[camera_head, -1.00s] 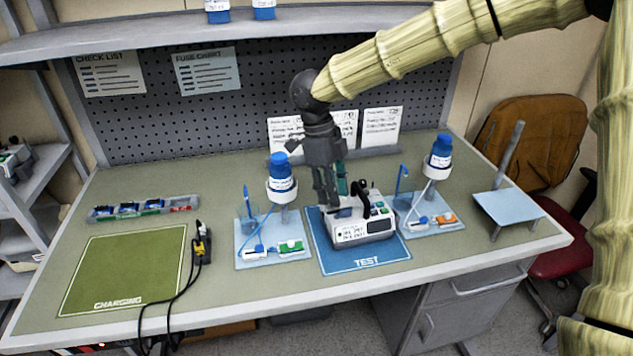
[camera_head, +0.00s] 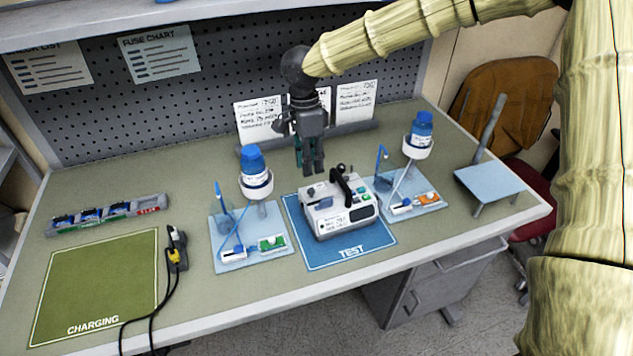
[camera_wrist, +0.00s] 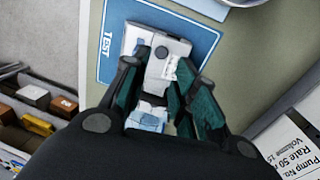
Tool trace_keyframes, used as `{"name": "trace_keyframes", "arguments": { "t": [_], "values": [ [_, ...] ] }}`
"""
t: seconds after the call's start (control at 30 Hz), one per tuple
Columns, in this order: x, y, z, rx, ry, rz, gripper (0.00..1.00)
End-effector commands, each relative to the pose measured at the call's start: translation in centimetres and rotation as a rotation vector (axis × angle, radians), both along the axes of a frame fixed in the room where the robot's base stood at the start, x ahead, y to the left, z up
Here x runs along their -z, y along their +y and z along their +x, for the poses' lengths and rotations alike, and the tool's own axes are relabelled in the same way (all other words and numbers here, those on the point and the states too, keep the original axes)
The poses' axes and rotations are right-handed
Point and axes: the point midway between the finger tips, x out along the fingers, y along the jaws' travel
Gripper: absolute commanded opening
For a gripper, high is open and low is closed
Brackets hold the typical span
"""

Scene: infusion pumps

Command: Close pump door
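The white pump (camera_head: 352,221) stands on the blue TEST mat (camera_head: 355,252), with a dark handle and small controls on top. My gripper (camera_head: 309,172) points down just behind the pump's back left edge in the head view. In the wrist view my gripper (camera_wrist: 161,72) has its two green-padded fingers apart, and part of the pump (camera_wrist: 176,48) shows beyond and between them. A pale blue and white part shows low between the fingers; I cannot tell if it is the pump door. Whether the door is open or touched is unclear.
A stand with a blue-capped bottle (camera_head: 253,160) is left of the pump, and another bottle (camera_head: 421,128) is at its right. A green CHARGING mat (camera_head: 100,285), a black cable plug (camera_head: 177,248) and a fuse tray (camera_head: 108,214) lie further left. A pale blue stand (camera_head: 490,180) is at right.

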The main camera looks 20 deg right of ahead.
Motion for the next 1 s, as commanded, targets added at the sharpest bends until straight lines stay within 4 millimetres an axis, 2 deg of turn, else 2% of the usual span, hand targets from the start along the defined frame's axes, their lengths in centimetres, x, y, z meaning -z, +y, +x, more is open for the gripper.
{"name": "trace_keyframes", "arguments": {
  "t": [0.3, 0.5, 0.93, 1.0],
  "values": [
    [4.9, 0.1, -0.8, -0.003, 0.003, -0.003, 0.28],
    [6.9, 0.0, -1.1, -0.001, 0.001, -0.001, 0.28],
    [7.7, -0.1, -1.2, 0.002, 0.0, -0.001, 0.28],
    [7.7, -0.2, -1.2, 0.002, 0.0, -0.001, 0.15]
  ]
}}
